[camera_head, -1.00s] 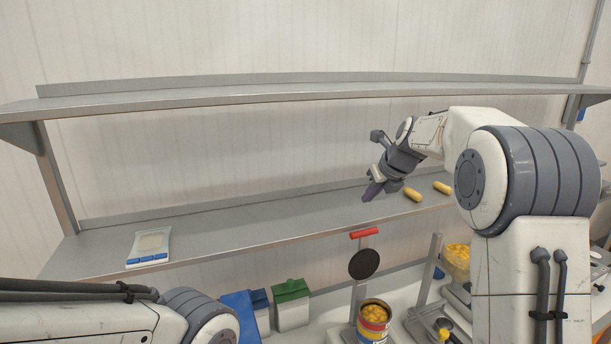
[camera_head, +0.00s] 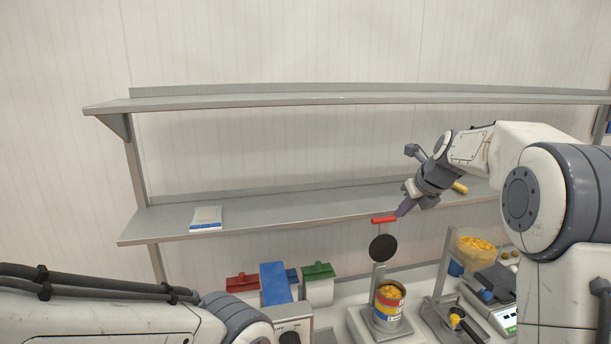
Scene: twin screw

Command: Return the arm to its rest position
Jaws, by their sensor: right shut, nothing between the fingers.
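My right gripper (camera_head: 402,208) is shut and empty. It hangs in the air before the lower shelf, just right of the red handle of a stand, with its fingertips pointing down and left. My right arm reaches in from the right side of the picture. My left arm (camera_head: 110,318) lies low across the bottom left. Its gripper is out of the picture.
The lower shelf (camera_head: 270,207) holds a white packet (camera_head: 206,218) and a yellow cylinder (camera_head: 460,188). Below stand an open can (camera_head: 388,306), the red-handled stand (camera_head: 384,220), a bowl of yellow pieces (camera_head: 477,248), a scale (camera_head: 503,315) and coloured-lid boxes (camera_head: 319,290).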

